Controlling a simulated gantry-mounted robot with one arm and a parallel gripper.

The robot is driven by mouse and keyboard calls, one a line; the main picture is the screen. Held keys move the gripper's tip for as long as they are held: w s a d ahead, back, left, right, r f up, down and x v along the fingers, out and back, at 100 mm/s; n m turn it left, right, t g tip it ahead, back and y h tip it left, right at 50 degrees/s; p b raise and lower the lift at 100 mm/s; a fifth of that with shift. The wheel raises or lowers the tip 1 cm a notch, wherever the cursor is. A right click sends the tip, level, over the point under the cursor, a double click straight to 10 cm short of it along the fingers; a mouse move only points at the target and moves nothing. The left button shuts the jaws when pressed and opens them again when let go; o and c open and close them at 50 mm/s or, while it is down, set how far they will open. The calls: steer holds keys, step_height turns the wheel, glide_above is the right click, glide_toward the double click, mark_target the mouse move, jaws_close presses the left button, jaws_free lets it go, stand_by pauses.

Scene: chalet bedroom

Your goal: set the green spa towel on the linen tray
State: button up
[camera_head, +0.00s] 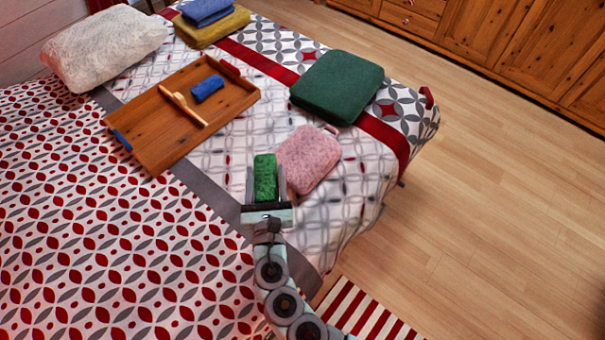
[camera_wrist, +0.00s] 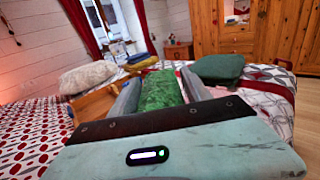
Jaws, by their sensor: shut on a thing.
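The green spa towel (camera_head: 265,177) is a small bright green folded block. My gripper (camera_head: 266,180) is shut on it, with one finger along each side, near the front of the bed. The towel also shows between the fingers in the wrist view (camera_wrist: 161,90). The linen tray (camera_head: 158,127) is a wooden tray on the bed, up and to the left of my gripper. A small blue folded cloth (camera_head: 207,88) and a light wooden bar lie in it. I cannot tell whether the towel touches the bed.
A pink towel (camera_head: 308,158) lies just right of my gripper. A dark green cushion (camera_head: 337,86) lies beyond it. A white pillow (camera_head: 104,48) is at the far left. Yellow and blue folded cloths (camera_head: 213,27) are stacked at the back. The near left part of the tray is clear.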

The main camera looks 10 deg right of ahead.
steer(key=shift+w+f+b, duration=0.15)
steer(key=shift+f+b, duration=0.2)
steer(key=shift+f, duration=0.45)
step_height(320, 180, down, 14)
steer(key=b, duration=0.6)
steer(key=shift+d+f, duration=0.1)
steer(key=shift+f, duration=0.1)
steer(key=shift+f+b, duration=1.85)
steer(key=shift+f, duration=0.45)
steer(key=shift+f, duration=0.15)
steer(key=o, duration=1.5)
steer(key=shift+c, duration=0.2)
